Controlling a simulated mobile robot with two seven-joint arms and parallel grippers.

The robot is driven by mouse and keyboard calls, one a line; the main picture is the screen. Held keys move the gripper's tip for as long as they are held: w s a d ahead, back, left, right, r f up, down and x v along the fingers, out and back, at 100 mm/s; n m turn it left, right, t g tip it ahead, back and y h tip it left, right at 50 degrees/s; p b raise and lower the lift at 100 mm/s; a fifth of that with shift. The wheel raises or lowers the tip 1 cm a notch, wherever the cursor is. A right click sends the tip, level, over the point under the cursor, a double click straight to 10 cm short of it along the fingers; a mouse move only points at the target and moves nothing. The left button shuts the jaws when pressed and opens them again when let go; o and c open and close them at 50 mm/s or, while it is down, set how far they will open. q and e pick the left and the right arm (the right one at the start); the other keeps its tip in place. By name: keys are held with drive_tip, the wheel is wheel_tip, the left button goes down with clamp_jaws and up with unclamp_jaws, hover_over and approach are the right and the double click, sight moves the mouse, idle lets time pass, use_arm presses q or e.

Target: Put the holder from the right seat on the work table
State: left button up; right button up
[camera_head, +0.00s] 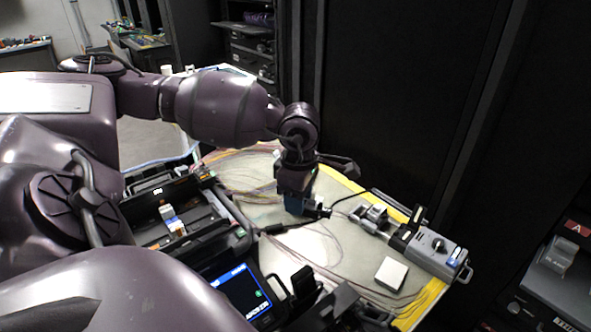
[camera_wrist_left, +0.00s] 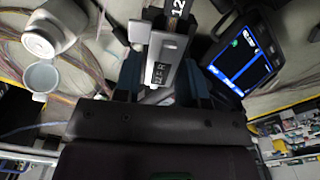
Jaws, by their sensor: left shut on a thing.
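My left gripper (camera_head: 296,204) points down over the work table (camera_head: 330,245). It is shut on a small grey holder marked "12-R" (camera_wrist_left: 164,62), which sits between the blue fingers in the left wrist view. In the head view only a small end of the holder (camera_head: 319,211) shows beside the fingers. I cannot tell whether the holder touches the table top. The splicer (camera_head: 235,240) stands open at the left, with a light piece (camera_head: 173,221) inside it. Its right seat is not clear to see. My right gripper is out of view.
The splicer's lit screen (camera_head: 241,290) faces up at the front. A grey device (camera_head: 435,252) stands at the table's right edge, with a white square pad (camera_head: 391,273) nearby. Thin coloured fibres lie across the table. A white jar (camera_wrist_left: 55,28) shows in the wrist view.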

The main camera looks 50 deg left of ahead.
use_arm(q)
drive_tip(key=a+n, duration=0.1)
drive_tip(key=r+n, duration=0.1)
drive_tip(key=shift+s+a+n, duration=0.35)
drive_tip(key=shift+n, duration=0.05)
drive_tip(key=shift+f, duration=0.1)
drive_tip(key=b, duration=0.2)
hover_over(291, 261)
wheel_tip(291, 261, down, 14)
drive_tip(key=shift+f, duration=0.95)
wheel_tip(291, 261, down, 3)
drive_tip(key=shift+f, duration=0.45)
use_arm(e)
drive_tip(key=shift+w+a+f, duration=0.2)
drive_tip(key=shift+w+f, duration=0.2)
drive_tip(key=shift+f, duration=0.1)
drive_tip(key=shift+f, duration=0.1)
